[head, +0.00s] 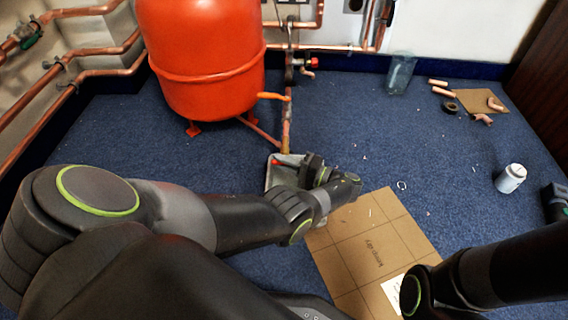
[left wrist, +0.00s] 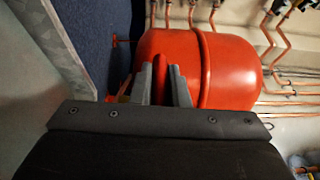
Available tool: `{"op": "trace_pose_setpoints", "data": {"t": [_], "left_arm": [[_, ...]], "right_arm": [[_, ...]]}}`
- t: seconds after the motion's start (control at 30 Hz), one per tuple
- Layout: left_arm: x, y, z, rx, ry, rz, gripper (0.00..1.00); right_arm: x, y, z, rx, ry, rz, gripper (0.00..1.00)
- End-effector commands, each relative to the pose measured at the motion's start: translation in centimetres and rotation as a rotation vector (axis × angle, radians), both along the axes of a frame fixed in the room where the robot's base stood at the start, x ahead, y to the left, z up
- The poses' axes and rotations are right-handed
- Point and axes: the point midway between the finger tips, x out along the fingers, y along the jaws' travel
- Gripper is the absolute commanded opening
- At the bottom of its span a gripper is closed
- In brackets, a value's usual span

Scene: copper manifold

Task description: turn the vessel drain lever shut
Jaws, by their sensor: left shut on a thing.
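The orange-red vessel (head: 208,60) stands on the blue carpet at the back left, and its body fills much of the left wrist view (left wrist: 228,72). A thin copper pipe (head: 286,132) comes down beside it to the floor. My left gripper (left wrist: 164,78) is shut on a slim red lever (left wrist: 160,66), which shows between its two grey fingers. In the head view the left gripper (head: 287,169) is low, at the foot of that pipe, and only a small red bit of the lever shows. The valve body is hidden. My right arm's hand is not clearly visible.
A flattened cardboard sheet (head: 375,250) lies in front of the left gripper. A clear glass (head: 400,74), a brown board (head: 482,101) with copper offcuts and a white can (head: 510,178) are on the right. The carpet between is mostly free, with small scraps.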

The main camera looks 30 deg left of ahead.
Motion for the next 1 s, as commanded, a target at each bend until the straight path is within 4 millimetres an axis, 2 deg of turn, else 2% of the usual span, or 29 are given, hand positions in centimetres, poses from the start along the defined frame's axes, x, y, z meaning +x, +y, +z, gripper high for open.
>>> {"op": "trace_pose_setpoints", "data": {"t": [0.27,0.3,0.43,0.47,0.77,1.0], "left_arm": [[0.1,0.2,0.1,0.004,0.002,-0.002,0.00],[0.1,0.2,0.1,0.004,0.002,-0.003,0.16],[0.1,0.1,0.1,0.003,0.001,-0.002,0.33],[0.1,0.1,0.1,0.003,0.001,-0.002,0.34],[0.1,-0.3,-0.1,0.001,0.000,-0.001,0.34],[0.7,-3.8,-0.6,0.000,0.000,-0.004,0.34]], "right_arm": [[0.0,0.0,0.0,-0.002,-0.002,-0.001,0.36],[0.0,0.0,0.0,-0.003,-0.002,-0.002,0.36],[0.0,0.0,0.0,-0.003,-0.001,-0.003,0.36],[0.0,0.0,0.0,-0.003,-0.001,-0.003,0.36],[0.2,0.0,-0.3,-0.003,0.009,-0.006,0.36],[0.2,0.0,-2.2,-0.004,0.008,-0.004,0.36]]}}
